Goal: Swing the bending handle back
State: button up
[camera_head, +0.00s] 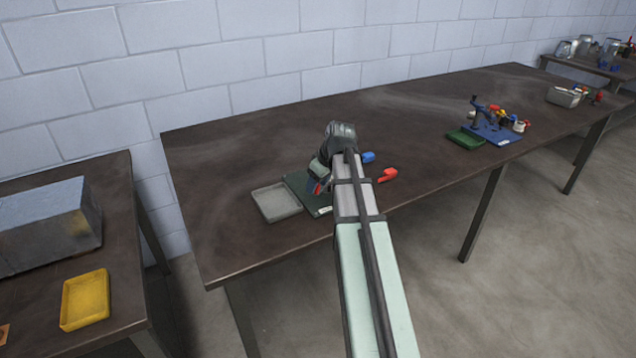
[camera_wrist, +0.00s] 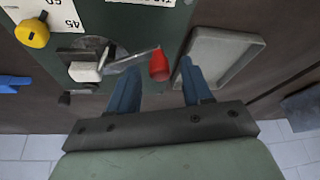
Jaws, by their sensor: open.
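The bending handle is a grey metal lever with a red grip (camera_wrist: 159,65). In the wrist view it reaches right from a pivot on the green base plate (camera_wrist: 88,101). My gripper (camera_wrist: 159,68) is open, its two blue fingers one on each side of the red grip. Visible gaps separate the fingers from the grip, and I cannot tell whether the tips are level with it. In the head view my arm covers most of the bender; part of its green base (camera_head: 300,186) shows left of the arm.
A grey tray (camera_wrist: 250,45) lies right of the base plate in the wrist view. A yellow knob (camera_wrist: 33,32) sits by a white angle scale. In the head view, red-handled (camera_head: 388,175) and blue (camera_head: 367,157) items lie right of my arm. The table beyond is mostly clear.

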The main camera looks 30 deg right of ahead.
grip_shut()
dwell(0.3)
dwell(0.4)
